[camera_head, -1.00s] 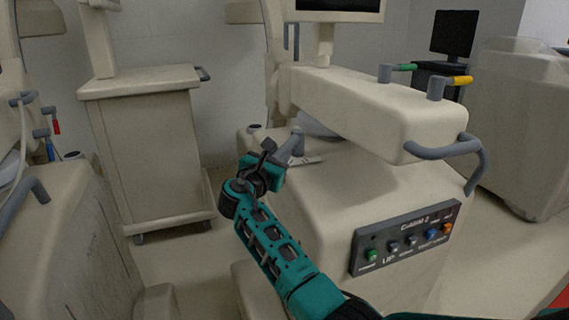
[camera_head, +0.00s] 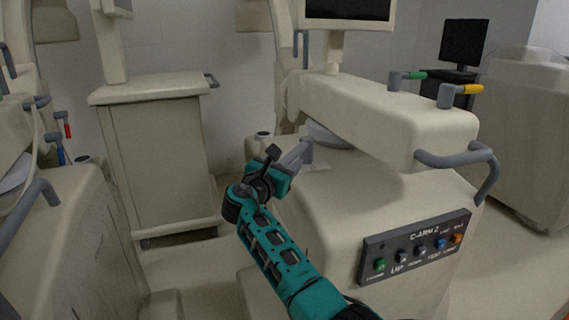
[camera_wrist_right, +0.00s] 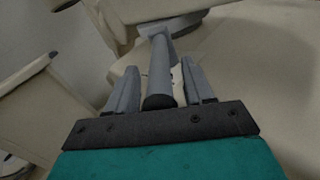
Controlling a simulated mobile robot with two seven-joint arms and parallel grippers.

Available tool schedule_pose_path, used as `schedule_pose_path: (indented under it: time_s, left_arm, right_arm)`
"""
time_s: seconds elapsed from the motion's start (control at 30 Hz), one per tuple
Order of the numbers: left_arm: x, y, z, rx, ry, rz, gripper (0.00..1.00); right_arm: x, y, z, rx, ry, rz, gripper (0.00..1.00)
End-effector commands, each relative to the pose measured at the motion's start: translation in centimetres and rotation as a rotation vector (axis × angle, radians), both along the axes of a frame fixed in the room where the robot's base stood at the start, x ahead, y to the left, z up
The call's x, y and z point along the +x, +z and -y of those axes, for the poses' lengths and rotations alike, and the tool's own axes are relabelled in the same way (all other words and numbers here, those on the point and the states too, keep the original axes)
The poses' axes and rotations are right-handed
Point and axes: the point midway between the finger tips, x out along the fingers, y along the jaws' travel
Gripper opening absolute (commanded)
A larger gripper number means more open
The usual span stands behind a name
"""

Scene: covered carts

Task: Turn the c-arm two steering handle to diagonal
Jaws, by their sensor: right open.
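The C-arm 2 unit (camera_head: 330,215) is a cream cart with a labelled button panel (camera_head: 415,245) on its front. Its grey steering handle (camera_head: 298,153) sticks out at the left rear of the base top, below the horizontal arm. My right gripper (camera_head: 279,167) is at this handle with its jaws open. In the right wrist view the handle (camera_wrist_right: 160,68) runs lengthwise between the two grey fingers of the gripper (camera_wrist_right: 160,85), with a gap visible on each side. The handle's far end meets a light grey mount. My left gripper is not in view.
A cream cart (camera_head: 160,150) stands behind left. Another cream unit (camera_head: 75,235) stands at near left. Floor shows between them.

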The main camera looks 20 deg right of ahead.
Motion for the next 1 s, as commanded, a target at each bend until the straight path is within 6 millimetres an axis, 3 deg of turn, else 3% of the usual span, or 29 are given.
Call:
schedule_pose_path:
  time_s: [0.27,0.7,1.0]
  left_arm:
    - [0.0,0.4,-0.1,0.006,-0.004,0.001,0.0]
    - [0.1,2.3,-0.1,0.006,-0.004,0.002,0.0]
    - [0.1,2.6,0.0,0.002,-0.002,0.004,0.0]
  right_arm:
    - [-0.8,0.1,-1.1,0.0,0.003,0.001,0.52]
    - [-6.5,0.1,-8.1,0.001,0.002,-0.001,0.52]
    - [-8.1,0.0,-10.0,0.001,0.0,0.0,0.52]
